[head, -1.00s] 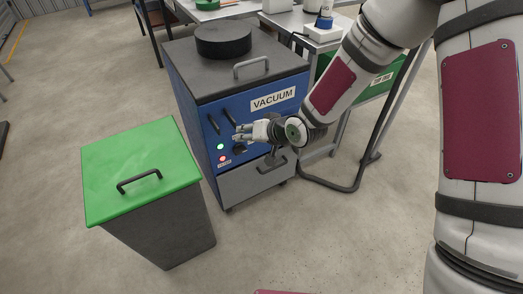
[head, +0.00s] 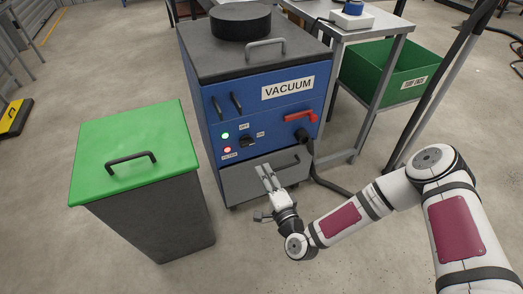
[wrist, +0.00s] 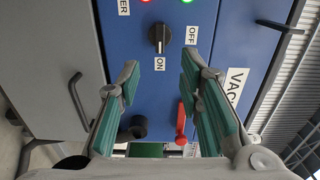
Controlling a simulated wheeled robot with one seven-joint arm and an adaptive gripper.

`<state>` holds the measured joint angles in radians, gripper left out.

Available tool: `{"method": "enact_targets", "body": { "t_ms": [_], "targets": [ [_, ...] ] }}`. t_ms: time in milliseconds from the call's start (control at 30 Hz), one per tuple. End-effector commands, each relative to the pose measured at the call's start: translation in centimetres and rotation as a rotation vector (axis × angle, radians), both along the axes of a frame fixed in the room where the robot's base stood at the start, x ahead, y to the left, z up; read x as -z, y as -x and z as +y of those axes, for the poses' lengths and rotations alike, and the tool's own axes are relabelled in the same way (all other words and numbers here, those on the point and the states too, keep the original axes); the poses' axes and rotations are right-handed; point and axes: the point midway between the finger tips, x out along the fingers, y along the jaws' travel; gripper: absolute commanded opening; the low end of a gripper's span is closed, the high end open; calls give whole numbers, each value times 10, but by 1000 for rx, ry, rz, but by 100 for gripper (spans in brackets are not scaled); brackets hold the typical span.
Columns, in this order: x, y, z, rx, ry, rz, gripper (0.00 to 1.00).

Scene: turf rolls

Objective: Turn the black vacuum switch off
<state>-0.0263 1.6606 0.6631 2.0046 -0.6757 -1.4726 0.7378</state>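The black vacuum switch (head: 247,141) is a rotary knob on the blue front of the vacuum cabinet (head: 310,87). In the wrist view the knob (wrist: 159,38) shows a white mark that appears to point toward the ON label (wrist: 159,64); the OFF label (wrist: 191,35) is to its right. My gripper (head: 267,178) is in front of the grey lower drawer, below the switch and apart from it. In the wrist view its green-padded fingers (wrist: 165,105) are spread wide with nothing between them; the knob lies beyond the tips.
A green light (head: 225,135) and red light (head: 227,149) glow left of the switch. A red lever (head: 300,117) and black hose port (head: 301,135) are to the right. A green-lidded bin (head: 134,150) stands left. A drawer handle (head: 284,164) sticks out near my gripper.

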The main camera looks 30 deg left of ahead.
Motion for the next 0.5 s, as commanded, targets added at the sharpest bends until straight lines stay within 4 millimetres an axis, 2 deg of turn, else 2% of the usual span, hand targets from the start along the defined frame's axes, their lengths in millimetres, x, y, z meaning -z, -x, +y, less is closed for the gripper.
{"method": "enact_targets", "body": {
  "t_ms": [167, 500],
  "targets": [
    [1, -7, 9, 5, -10, -1, 33],
    [2, -48, 57, 5, -9, -2, 33]
  ]
}}
